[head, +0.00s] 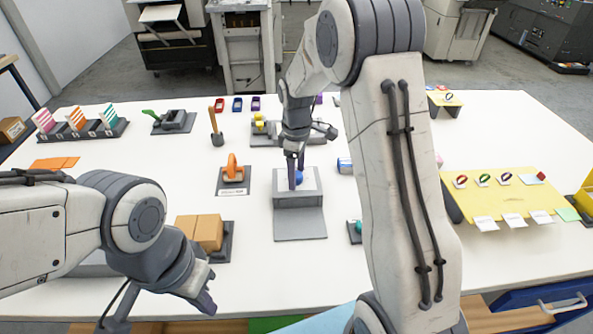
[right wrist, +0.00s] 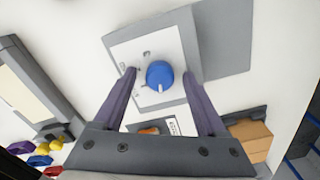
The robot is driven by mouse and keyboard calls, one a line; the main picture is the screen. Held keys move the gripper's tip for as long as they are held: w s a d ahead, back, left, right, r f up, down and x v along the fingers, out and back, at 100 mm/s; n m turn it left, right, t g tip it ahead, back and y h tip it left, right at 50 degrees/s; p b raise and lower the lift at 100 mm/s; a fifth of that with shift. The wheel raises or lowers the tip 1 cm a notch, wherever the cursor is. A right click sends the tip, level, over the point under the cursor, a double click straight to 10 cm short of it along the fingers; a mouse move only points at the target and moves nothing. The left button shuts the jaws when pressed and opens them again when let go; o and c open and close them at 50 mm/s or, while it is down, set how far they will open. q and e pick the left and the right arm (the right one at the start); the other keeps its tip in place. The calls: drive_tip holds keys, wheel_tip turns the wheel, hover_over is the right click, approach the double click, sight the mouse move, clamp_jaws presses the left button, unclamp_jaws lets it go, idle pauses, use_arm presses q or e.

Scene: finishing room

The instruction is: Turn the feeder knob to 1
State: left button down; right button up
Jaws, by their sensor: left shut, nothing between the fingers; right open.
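The feeder (head: 298,201) is a grey box with a pale top panel and a grey sloping tray, at the middle of the table. Its round blue knob (head: 299,177) is partly hidden by my right gripper (head: 295,172) in the head view. In the right wrist view the blue knob (right wrist: 160,74) lies between the open fingers, with a gap visible on both sides. A white pointer mark shows on the knob's lower part. Small dark marks sit on the panel (right wrist: 120,50), too small to read. My left gripper (head: 205,302) is shut and empty at the table's front left.
An orange-handled device (head: 233,173) stands left of the feeder, and brown boxes (head: 200,231) sit front left. A yellow board (head: 500,195) with rings and cards is at the right. My right forearm hides part of the table right of the feeder.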

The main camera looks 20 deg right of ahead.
clamp_jaws()
drive_tip(key=shift+m, duration=0.3)
drive_tip(key=m+p, duration=0.1)
drive_tip(key=m, duration=0.2)
drive_tip(key=shift+r+p, duration=0.1)
drive_tip(key=shift+p, duration=0.25)
drive_tip(key=m+p, duration=0.1)
drive_tip(key=m, duration=0.5)
idle(0.5)
unclamp_jaws()
